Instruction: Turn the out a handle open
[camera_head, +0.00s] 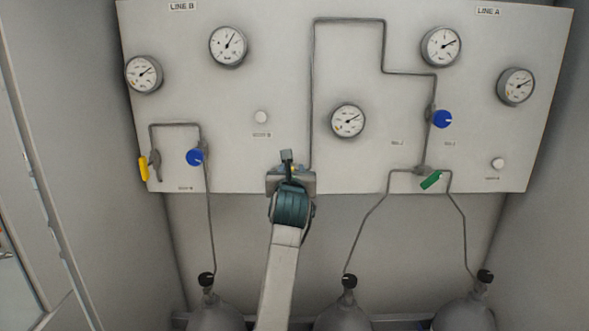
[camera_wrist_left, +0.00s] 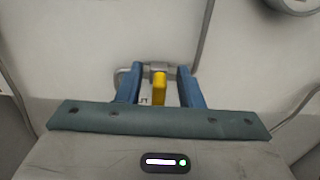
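A yellow handle (camera_wrist_left: 159,92) on a grey metal valve fitting (camera_wrist_left: 155,68) shows in the left wrist view, hanging roughly straight down in the picture. My left gripper (camera_wrist_left: 157,80) is open, with one blue finger on each side of the handle and a visible gap on both sides. In the head view my left gripper (camera_head: 290,166) is at the lower middle edge of the panel, and it hides most of this handle and its valve. A label behind the fingers is mostly covered. My right gripper is in neither view.
The white panel (camera_head: 270,75) carries several round gauges, thin pipes, a left yellow handle (camera_head: 143,168), blue knobs (camera_head: 195,157) (camera_head: 442,119) and a green handle (camera_head: 431,180). Gas cylinders (camera_head: 345,312) stand below. Grey walls close in both sides.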

